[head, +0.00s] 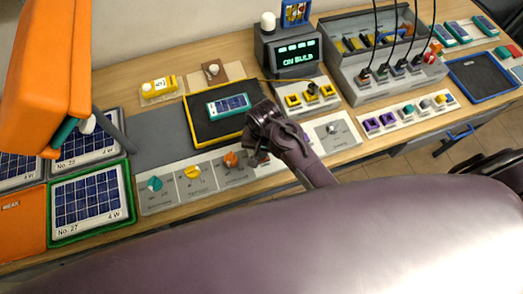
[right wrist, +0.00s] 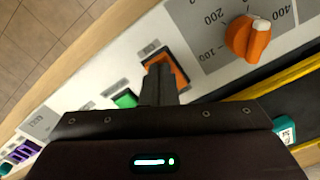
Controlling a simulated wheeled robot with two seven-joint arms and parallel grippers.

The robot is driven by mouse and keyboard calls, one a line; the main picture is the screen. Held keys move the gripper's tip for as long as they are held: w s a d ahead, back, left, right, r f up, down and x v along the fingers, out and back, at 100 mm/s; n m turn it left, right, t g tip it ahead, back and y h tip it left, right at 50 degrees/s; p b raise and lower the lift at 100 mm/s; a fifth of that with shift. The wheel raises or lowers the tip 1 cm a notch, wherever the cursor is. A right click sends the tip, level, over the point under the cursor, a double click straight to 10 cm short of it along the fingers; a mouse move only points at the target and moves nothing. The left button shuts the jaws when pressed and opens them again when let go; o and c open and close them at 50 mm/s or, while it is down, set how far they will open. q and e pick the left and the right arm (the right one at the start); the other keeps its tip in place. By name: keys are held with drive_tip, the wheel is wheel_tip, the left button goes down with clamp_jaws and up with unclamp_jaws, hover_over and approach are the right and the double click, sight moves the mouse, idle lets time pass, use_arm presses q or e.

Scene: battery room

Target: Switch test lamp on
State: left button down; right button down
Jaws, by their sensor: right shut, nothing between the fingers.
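An orange lamp hood (head: 45,60) with a pale bulb (head: 88,123) stands at the upper left on a grey post; I see no glow. My right gripper (head: 256,158) is shut and empty, low over the front control panel. In the right wrist view its fingertips (right wrist: 159,78) are at an orange rocker switch (right wrist: 178,66), partly covering it; I cannot tell whether they touch. A green switch (right wrist: 125,98) sits beside it. In the head view my gripper and arm hide these switches. My left gripper is not in view.
The panel has teal, yellow and orange knobs (head: 231,159). Behind it a yellow-edged black tray (head: 200,133) holds a teal cell (head: 228,104). Solar panels (head: 87,200) lie at left. A display box (head: 288,50) with a white bulb stands at the back.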

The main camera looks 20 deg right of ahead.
drive_tip(key=shift+f, duration=0.15)
drive_tip(key=shift+r+p, duration=0.85)
drive_tip(key=shift+r, duration=2.65)
